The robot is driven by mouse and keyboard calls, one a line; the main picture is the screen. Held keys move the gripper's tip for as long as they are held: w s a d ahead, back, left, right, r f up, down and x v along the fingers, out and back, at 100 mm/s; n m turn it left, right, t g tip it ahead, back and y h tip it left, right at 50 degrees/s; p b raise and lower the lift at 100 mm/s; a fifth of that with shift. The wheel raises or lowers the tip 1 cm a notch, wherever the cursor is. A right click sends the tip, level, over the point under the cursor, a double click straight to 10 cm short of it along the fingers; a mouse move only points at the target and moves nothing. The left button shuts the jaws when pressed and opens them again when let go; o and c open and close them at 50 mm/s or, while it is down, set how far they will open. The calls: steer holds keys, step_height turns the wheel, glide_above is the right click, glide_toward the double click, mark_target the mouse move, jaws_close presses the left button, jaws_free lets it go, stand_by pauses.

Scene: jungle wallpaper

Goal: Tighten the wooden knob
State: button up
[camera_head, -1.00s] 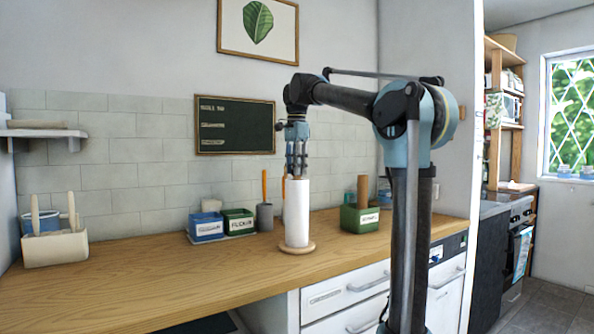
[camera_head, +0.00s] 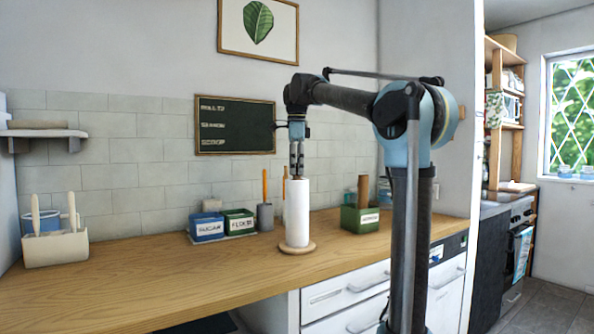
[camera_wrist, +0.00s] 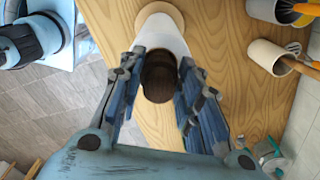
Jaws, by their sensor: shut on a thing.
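A white paper-towel roll (camera_head: 297,212) stands upright on a round wooden base (camera_head: 297,248) on the counter. In the wrist view the dark brown wooden knob (camera_wrist: 159,78) sits at the top end of the roll (camera_wrist: 162,35). My gripper (camera_head: 297,174) points straight down over the roll. In the wrist view its two blue fingers (camera_wrist: 160,64) stand on either side of the knob and are shut on it. In the head view the fingers hide most of the knob.
Left of the roll are a grey cup (camera_head: 265,217), a green box (camera_head: 238,222) and a blue box (camera_head: 207,227). A green box with a wooden block (camera_head: 360,218) stands at right. The front counter (camera_head: 150,275) is clear. A chalkboard (camera_head: 234,127) hangs behind.

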steer(key=o, duration=1.3)
steer(key=shift+o, duration=0.6)
steer(key=shift+o, duration=0.6)
steer(key=n, duration=0.4)
